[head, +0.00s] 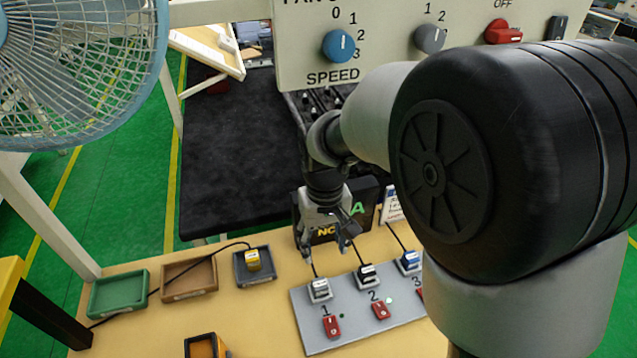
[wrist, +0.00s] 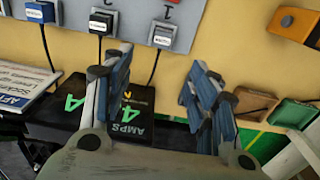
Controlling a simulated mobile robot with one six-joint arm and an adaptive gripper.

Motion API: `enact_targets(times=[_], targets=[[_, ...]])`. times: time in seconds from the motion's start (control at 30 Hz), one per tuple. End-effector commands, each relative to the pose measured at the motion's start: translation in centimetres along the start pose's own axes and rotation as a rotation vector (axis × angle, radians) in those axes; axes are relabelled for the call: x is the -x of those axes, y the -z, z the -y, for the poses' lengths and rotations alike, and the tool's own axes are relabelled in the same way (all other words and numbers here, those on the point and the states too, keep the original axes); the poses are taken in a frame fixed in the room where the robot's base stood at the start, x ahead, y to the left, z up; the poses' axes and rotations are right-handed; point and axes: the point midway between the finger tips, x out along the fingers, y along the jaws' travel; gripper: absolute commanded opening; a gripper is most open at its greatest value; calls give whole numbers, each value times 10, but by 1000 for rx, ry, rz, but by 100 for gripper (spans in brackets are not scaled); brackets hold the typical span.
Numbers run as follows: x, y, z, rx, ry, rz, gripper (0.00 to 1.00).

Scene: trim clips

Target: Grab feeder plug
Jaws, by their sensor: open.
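A yellow plug (head: 252,259) sits in a dark grey tray (head: 240,273), with a black cable running left from it. White (head: 319,289), black (head: 367,273) and blue (head: 409,261) plugs stand on a grey strip (head: 350,329) with numbers. The wrist view also shows the white (wrist: 163,36), black (wrist: 101,22) and blue (wrist: 40,12) plugs. I cannot read which is the feeder plug. My gripper (head: 323,243) is open and empty, above and behind the strip, right of the yellow plug. Its fingers (wrist: 157,88) are spread in the wrist view, where the yellow plug is not visible.
Brown (head: 189,294) and green (head: 118,310) trays lie left of the grey tray. An orange block (head: 203,346) is at the front. A black box with green lettering (wrist: 75,110) stands behind the strip. Red switches (head: 332,327) line its front. A fan (head: 75,65) stands at upper left.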

Motion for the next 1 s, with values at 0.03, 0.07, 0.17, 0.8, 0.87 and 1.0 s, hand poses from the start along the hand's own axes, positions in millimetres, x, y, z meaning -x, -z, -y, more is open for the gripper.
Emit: enact_targets(times=[0.03, 0.07, 0.17, 0.8, 0.87, 1.0], targets=[[-5, 2, 2, 4, 0, 7, 53], [-8, 3, 2, 5, 0, 8, 53], [-22, 3, 3, 6, 0, 12, 53], [-128, 2, 3, 6, 0, 8, 53], [-130, 2, 4, 6, 0, 8, 53], [-142, 3, 7, 7, 0, 10, 53]])
